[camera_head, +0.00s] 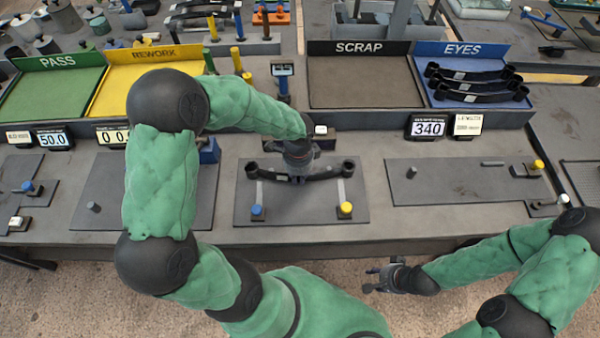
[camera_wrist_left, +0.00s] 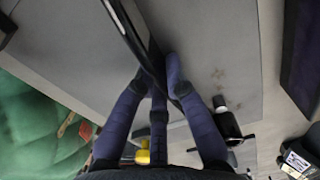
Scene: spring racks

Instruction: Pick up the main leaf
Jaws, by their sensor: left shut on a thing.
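The main leaf (camera_head: 324,173) is a long dark, slightly curved bar with rolled ends over the middle grey plate (camera_head: 301,215). My left gripper (camera_head: 299,172) comes down on its middle from above and is shut on it. In the left wrist view the leaf (camera_wrist_left: 125,25) runs between the fingertips of my left gripper (camera_wrist_left: 160,72). I cannot tell whether the leaf is clear of its supports. My right gripper (camera_head: 372,280) is empty, its fingers apart, in front of the bench edge.
A blue-topped knob (camera_head: 257,211) and a yellow-topped knob (camera_head: 345,209) stand on the plate. Behind are the green PASS tray (camera_head: 50,95), yellow REWORK tray (camera_head: 115,92), brown SCRAP tray (camera_head: 360,85) and blue EYES tray (camera_head: 455,100) with stacked dark leaves. The right plate (camera_head: 450,185) is mostly bare.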

